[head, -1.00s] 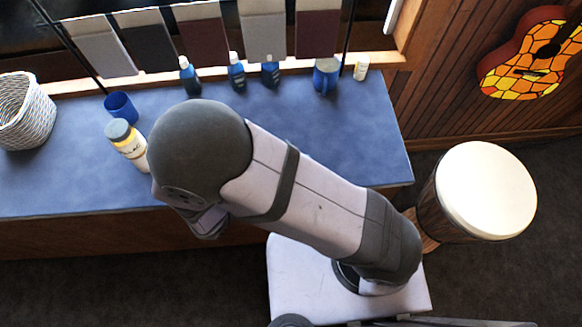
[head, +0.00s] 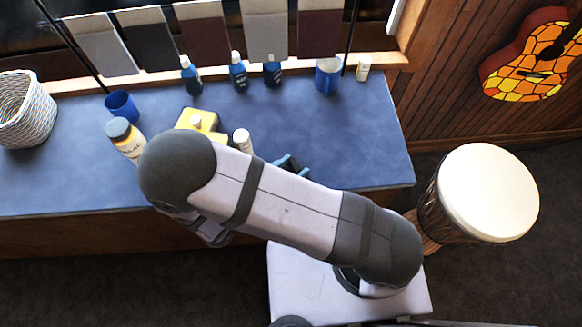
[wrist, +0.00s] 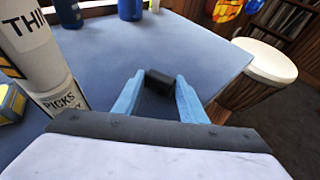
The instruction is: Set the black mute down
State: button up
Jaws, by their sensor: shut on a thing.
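The black mute (wrist: 159,80) is a small dark block between the blue fingertips of my gripper (wrist: 158,92) in the wrist view. My gripper is shut on it. The blue counter top spreads out beyond the mute in the wrist view. I cannot tell whether the mute touches it.
A white bottle (head: 242,140) and a yellow object (head: 198,121) stand left of the gripper. A yellow-white jar (head: 128,142), blue cup (head: 122,105), blue mug (head: 328,76) and basket (head: 25,110) are on the counter. Its right part is clear. A drum (head: 486,192) stands beyond the right edge.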

jog(key=o, duration=1)
jog(key=shift+f, duration=0.1)
jog(key=shift+r, duration=0.2)
jog(key=v, duration=1.2)
jog(key=shift+b, duration=0.3)
